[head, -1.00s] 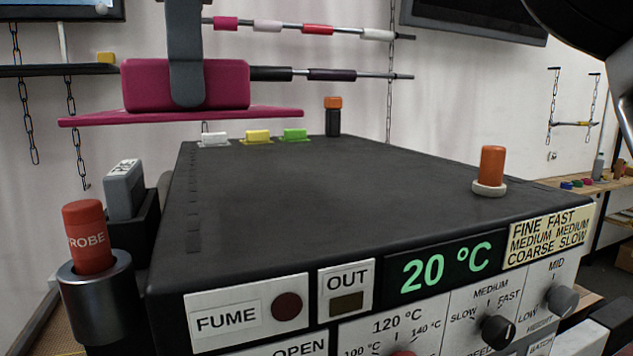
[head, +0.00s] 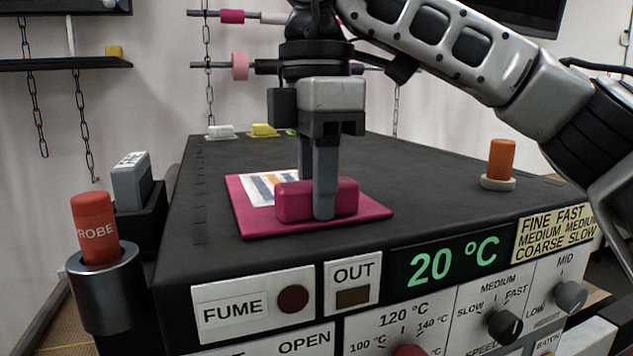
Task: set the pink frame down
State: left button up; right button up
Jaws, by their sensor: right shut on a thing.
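The pink frame (head: 350,224) is a flat plate with a raised pink block handle (head: 291,203). It lies flat on the black top of the machine (head: 440,190), near its front left, and seems to touch it. A printed film sheet (head: 256,188) in white, orange and blue shows on the left part of the plate, partly behind the gripper. My right gripper (head: 315,205) points down and is shut on the handle of the pink frame. My left gripper is out of view.
An orange knob (head: 501,160) stands on the machine top at right. White (head: 220,131) and yellow (head: 263,130) tabs line its back edge. A red probe (head: 93,225) in a metal holder and a grey block (head: 132,180) stand left. The top right of the frame is clear.

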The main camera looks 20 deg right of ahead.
jog(key=shift+s, duration=0.1)
jog(key=shift+f, duration=0.15)
jog(key=o, duration=1)
jog(key=shift+o, duration=0.2)
notch_tip(320, 180, up, 12)
jog(key=shift+r, duration=0.2)
